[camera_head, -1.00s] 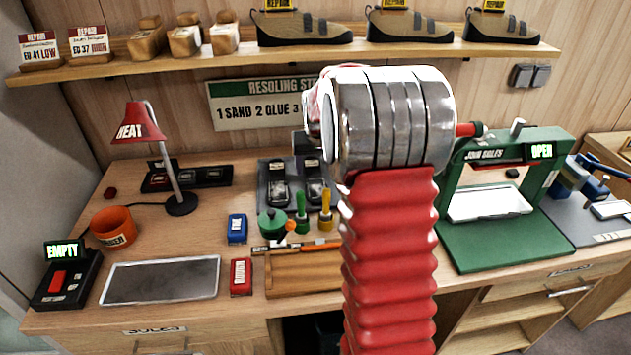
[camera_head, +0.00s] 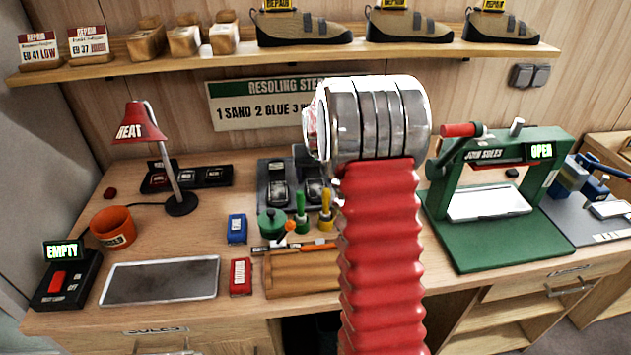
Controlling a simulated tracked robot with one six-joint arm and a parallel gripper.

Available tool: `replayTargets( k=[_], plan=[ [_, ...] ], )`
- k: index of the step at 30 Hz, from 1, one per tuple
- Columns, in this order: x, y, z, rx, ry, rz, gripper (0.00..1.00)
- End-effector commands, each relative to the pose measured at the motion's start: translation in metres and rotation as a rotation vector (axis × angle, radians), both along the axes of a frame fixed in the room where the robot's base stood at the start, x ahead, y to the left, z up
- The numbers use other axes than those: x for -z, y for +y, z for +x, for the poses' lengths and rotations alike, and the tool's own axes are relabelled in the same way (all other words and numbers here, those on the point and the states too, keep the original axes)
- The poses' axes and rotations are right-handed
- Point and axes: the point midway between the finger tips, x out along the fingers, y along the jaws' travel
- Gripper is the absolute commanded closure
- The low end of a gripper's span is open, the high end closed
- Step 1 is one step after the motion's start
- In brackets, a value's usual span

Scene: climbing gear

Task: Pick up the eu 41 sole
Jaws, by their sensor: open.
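No sole marked EU 41 can be made out on the bench. A drawer front labelled SOLES (camera_head: 155,331) is below the bench top at the lower left, and it looks shut. A repair card reading EU 41 LOW (camera_head: 40,52) stands at the left end of the upper shelf. My red arm with its silver joint rises in front of the bench at the middle right. My gripper's fingers are not visible, so what they are near cannot be seen.
A heat lamp (camera_head: 138,122), an orange mug (camera_head: 113,227), a grey tray (camera_head: 160,281) and a wooden tray (camera_head: 300,284) stand on the bench. A green press (camera_head: 490,246) reading OPEN is at the right. Shoes (camera_head: 305,28) line the upper shelf (camera_head: 300,55).

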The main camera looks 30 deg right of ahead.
Motion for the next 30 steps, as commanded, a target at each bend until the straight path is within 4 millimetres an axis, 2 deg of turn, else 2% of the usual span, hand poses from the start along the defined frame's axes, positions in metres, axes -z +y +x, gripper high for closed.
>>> replayTargets(
  k=[16, 30],
  plan=[
    [0.0002, 0.0004, 0.0006, -0.001, -0.001, -0.001, 0.34],
    [0.0002, 0.0005, 0.0007, -0.001, -0.001, -0.001, 0.67]
  ],
)
